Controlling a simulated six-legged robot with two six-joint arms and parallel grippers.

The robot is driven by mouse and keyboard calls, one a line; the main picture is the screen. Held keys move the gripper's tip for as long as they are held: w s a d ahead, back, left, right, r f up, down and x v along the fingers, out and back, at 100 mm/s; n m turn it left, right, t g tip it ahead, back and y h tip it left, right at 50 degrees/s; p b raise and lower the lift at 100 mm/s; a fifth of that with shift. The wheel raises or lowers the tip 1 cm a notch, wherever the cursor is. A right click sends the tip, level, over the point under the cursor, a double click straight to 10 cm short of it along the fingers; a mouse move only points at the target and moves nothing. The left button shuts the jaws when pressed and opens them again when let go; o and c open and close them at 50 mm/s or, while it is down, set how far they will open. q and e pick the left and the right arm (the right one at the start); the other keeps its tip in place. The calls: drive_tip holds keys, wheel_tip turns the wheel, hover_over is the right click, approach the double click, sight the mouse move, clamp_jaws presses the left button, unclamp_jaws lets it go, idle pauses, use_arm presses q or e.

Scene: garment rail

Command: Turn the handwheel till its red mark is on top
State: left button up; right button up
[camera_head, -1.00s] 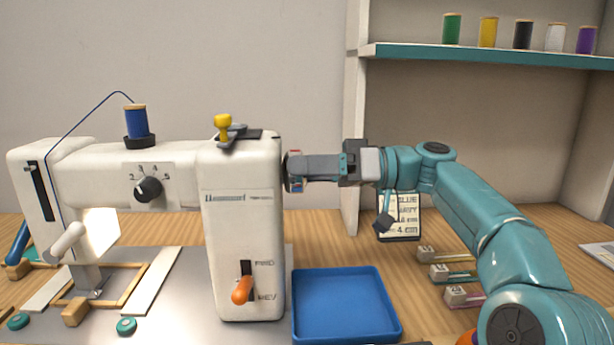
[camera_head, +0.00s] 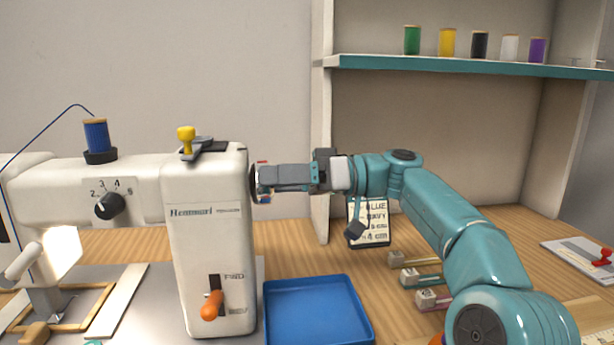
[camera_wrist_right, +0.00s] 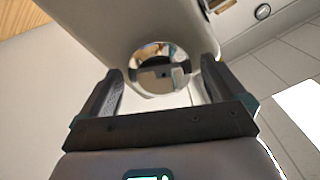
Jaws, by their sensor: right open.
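The handwheel (camera_head: 254,182) shows nearly edge-on as a dark rim at the right side of the white sewing machine (camera_head: 208,245) in the head view. In the right wrist view a shiny, mirror-like round disc (camera_wrist_right: 160,68) on the machine's end appears to be the handwheel's face. My right gripper (camera_head: 264,180) is at the wheel from the right. It is open, with one finger on either side of the disc in the wrist view; contact cannot be told. Small red and blue bits show by the fingertips, but I cannot tell whether one is the red mark. My left gripper is not in view.
A blue tray (camera_head: 318,312) lies below my right arm. An orange lever (camera_head: 212,305) and a dark dial (camera_head: 108,206) are on the machine's front. A label card (camera_head: 369,222) stands behind my arm. A shelf (camera_head: 460,67) with several thread spools is at upper right.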

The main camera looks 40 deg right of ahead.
drive_tip(key=p+v, duration=0.4)
drive_tip(key=v, duration=1.1)
drive_tip(key=shift+d+p, duration=0.3)
drive_tip(key=shift+d, duration=0.1)
drive_tip(key=shift+s, duration=0.2)
